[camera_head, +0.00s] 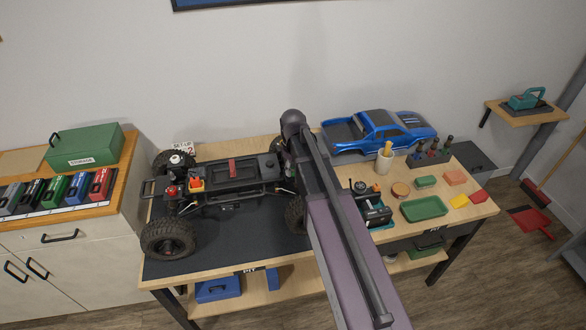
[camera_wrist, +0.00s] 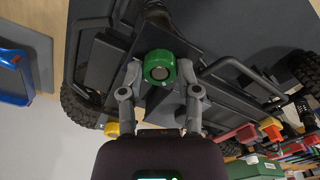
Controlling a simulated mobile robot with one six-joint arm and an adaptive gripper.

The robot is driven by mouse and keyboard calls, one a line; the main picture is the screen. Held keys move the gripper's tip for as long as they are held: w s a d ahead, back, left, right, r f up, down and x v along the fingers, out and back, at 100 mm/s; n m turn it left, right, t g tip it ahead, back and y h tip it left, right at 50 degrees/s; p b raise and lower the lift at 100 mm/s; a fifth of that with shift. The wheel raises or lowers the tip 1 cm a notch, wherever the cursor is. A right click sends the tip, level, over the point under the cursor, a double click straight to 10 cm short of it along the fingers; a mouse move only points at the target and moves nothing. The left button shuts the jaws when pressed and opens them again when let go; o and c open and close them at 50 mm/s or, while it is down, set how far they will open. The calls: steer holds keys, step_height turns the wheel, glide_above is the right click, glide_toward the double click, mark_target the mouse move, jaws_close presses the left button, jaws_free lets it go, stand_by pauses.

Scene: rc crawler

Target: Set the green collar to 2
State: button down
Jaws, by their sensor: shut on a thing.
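The green collar (camera_wrist: 160,67) is a ridged ring with a dark round centre, near the upper middle of the wrist view. It sits on the crawler's dark chassis. My gripper (camera_wrist: 160,73) has one finger on each side of the collar and is shut on it. I cannot read any number or mark on the collar. In the head view the RC crawler (camera_head: 232,172) stands on the workbench without its body, and my arm covers its right end, so the collar and my gripper are hidden there.
The blue truck body (camera_head: 376,132) lies at the bench's back right. A cup (camera_head: 384,162), a green tray (camera_head: 424,208) and a tool rack (camera_head: 430,155) stand right of my arm. A green storage box (camera_head: 85,146) is on the left cabinet. The dark mat (camera_head: 228,247) is clear in front.

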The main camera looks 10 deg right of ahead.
steer(key=m, duration=0.5)
steer(key=shift+m, duration=2.2)
steer(key=shift+c, duration=1.5)
jaws_free()
steer(key=shift+n, duration=0.3)
